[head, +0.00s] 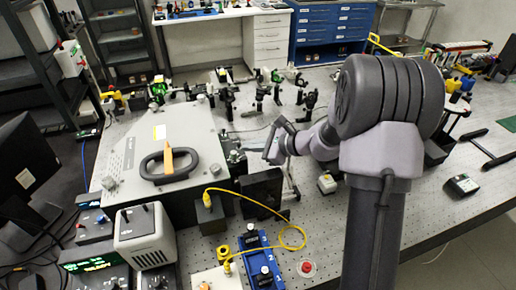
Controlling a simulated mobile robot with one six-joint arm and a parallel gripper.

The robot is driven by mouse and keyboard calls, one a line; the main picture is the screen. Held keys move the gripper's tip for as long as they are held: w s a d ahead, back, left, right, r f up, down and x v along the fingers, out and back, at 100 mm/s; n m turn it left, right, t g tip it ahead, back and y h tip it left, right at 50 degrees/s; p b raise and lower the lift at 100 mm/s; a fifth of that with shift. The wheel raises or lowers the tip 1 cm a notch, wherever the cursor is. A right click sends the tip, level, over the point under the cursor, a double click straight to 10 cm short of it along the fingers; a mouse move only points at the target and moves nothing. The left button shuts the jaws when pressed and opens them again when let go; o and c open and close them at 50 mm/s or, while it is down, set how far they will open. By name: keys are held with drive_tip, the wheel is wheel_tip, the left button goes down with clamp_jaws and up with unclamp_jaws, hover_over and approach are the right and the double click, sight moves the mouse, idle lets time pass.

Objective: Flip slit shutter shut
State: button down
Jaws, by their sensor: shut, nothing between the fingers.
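The large light-grey instrument box (190,120) sits on the perforated optical bench (325,240), left of the middle. A black loop handle with an orange piece (168,158) is on its lid. Small dark fittings (234,157) stand at the box's right side. I cannot make out for sure which of them is the slit shutter, or whether it is open or shut. My gripper (270,150) is shut and empty, just right of these fittings. It looks apart from them, but the gap is hard to judge. My arm hides part of the bench behind it.
A black block (262,188) stands just in front of my gripper, with a yellow cable (290,237) on the bench nearby. Several optics posts (228,100) stand behind. A blue holder (262,258) and a white-grey box (145,236) are at the front.

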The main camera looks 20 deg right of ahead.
drive_tip(key=shift+r, duration=0.1)
drive_tip(key=p, duration=0.2)
drive_tip(key=shift+w+r+g+p, duration=0.15)
drive_tip(key=shift+r+g+p, duration=0.05)
drive_tip(key=shift+g+p, duration=0.2)
